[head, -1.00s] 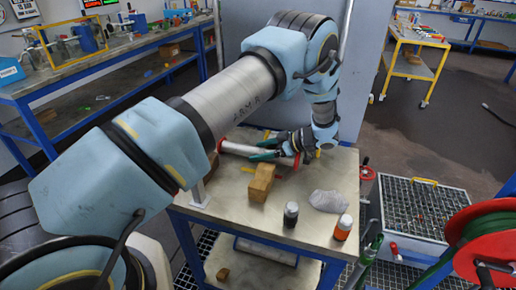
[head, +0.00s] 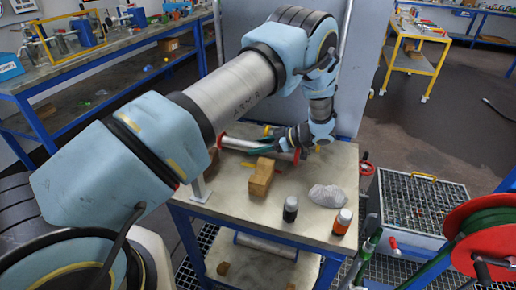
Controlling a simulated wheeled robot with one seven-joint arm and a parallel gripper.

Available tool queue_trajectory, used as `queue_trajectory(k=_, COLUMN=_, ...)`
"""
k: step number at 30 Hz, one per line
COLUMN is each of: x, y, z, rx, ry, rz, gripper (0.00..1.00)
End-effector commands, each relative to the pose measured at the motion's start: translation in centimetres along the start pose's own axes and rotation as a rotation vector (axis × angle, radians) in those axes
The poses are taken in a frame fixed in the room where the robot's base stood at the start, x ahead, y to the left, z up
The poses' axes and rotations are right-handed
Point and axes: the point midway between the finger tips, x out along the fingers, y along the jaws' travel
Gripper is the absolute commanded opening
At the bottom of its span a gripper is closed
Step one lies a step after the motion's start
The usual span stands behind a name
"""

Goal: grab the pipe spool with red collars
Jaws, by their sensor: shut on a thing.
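The pipe spool (head: 238,143) is a pale metallic tube with a red collar at each end. It lies near the back of the metal-topped workbench (head: 225,200), and its left collar (head: 219,139) shows clearly. My gripper (head: 270,146) reaches in from the right, low over the bench, and its teal fingers are shut on the spool toward its right end. The fingers and wrist hide part of that end. I cannot tell any gap between the spool and the bench top.
A wooden block (head: 261,177) stands just in front of the spool. A grey panel (head: 235,70) rises behind. A red hose reel (head: 480,235) stands at right.

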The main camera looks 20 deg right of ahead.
Motion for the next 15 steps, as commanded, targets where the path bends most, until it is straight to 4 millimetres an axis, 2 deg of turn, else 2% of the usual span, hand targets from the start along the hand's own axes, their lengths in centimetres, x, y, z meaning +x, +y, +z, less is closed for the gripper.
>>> queue_trajectory(k=1, x=-0.02, y=0.01, z=-0.01, rx=-0.001, ry=0.0, rz=0.0, gripper=0.1)
queue_trajectory(k=4, x=-0.02, y=0.01, z=-0.01, rx=-0.001, ry=0.0, rz=0.0, gripper=0.0)
queue_trajectory(k=15, x=-0.04, y=0.02, z=-0.01, rx=-0.001, ry=0.0, rz=0.0, gripper=0.0)
